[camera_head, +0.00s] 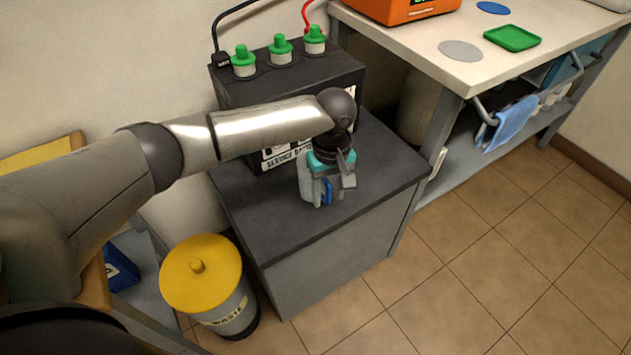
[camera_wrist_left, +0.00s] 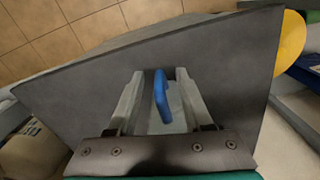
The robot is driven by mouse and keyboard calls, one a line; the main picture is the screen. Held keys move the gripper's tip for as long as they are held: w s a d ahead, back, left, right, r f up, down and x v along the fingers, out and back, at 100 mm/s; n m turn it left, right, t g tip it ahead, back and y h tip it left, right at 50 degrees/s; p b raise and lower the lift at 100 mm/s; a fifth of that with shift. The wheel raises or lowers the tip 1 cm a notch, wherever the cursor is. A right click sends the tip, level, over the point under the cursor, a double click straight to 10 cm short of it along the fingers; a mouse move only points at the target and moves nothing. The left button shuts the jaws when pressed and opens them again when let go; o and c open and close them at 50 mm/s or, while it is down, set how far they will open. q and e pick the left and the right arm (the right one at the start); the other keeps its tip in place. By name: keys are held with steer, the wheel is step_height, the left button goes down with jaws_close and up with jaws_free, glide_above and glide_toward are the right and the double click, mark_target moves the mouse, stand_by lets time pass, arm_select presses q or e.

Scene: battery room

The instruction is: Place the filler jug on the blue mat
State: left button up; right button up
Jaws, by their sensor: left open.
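The filler jug (camera_head: 309,188), pale grey with a blue handle, stands on the dark cabinet top in front of the battery, partly hidden by my left gripper. My left gripper (camera_head: 332,186) points down at the jug with its jaws open. In the left wrist view the blue handle (camera_wrist_left: 161,95) lies between the two open fingers (camera_wrist_left: 157,98), with a gap on each side. The round blue mat (camera_head: 493,7) lies on the white bench at the upper right, with nothing on it. My right gripper is not in view.
The black battery (camera_head: 287,80) with several green caps stands behind the jug. A grey disc (camera_head: 460,50), a green tray (camera_head: 512,38) and an orange box (camera_head: 400,8) are on the bench (camera_head: 475,75). A yellow-lidded waste bin (camera_head: 202,275) stands on the floor.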

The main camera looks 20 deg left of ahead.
arm_select(q)
jaws_close()
stand_by(1.4)
